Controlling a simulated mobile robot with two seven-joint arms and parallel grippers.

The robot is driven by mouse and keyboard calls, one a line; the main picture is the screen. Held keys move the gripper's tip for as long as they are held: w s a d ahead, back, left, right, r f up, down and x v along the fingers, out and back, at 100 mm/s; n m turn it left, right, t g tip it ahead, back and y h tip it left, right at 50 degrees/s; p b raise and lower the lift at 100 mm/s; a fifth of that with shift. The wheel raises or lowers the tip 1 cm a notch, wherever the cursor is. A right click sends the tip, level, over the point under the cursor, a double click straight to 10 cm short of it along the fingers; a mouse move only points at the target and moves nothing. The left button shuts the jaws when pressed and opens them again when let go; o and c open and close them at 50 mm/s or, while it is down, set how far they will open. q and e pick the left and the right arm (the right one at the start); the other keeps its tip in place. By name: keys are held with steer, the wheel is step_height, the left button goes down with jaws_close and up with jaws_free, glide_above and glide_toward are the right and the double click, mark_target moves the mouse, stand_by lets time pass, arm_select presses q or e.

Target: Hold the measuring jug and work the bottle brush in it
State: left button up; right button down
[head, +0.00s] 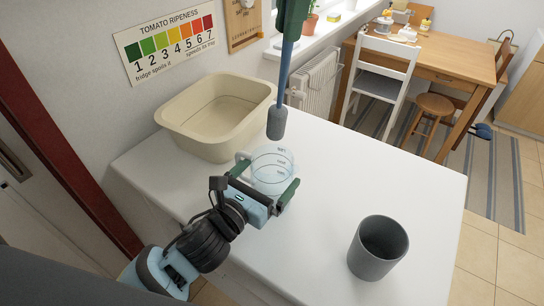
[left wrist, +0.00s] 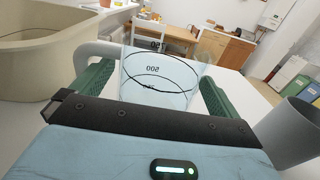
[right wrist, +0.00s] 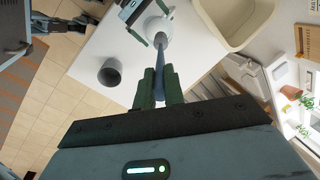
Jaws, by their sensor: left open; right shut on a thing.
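The clear measuring jug (head: 272,172) with dark markings stands upright on the white table, its pale handle at the left. My left gripper (head: 267,186) is open, with a green finger on either side of the jug; the left wrist view shows the jug (left wrist: 160,85) between the spread fingers. My right gripper (head: 291,14) is shut on the bottle brush (head: 285,70), whose blue shaft hangs down to a grey head. The head appears to be above the jug's rim, and no brush shows inside the jug. The right wrist view shows the brush (right wrist: 162,68) pointing towards the jug.
A cream basin (head: 215,145) stands behind and left of the jug on the white table (head: 320,215). A grey cup (head: 377,250) stands at the front right. The table between jug and cup is clear. A wall and radiator (head: 316,82) lie behind.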

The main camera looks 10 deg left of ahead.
arm_select(q)
steer(key=v, duration=1.2)
stand_by(0.3)
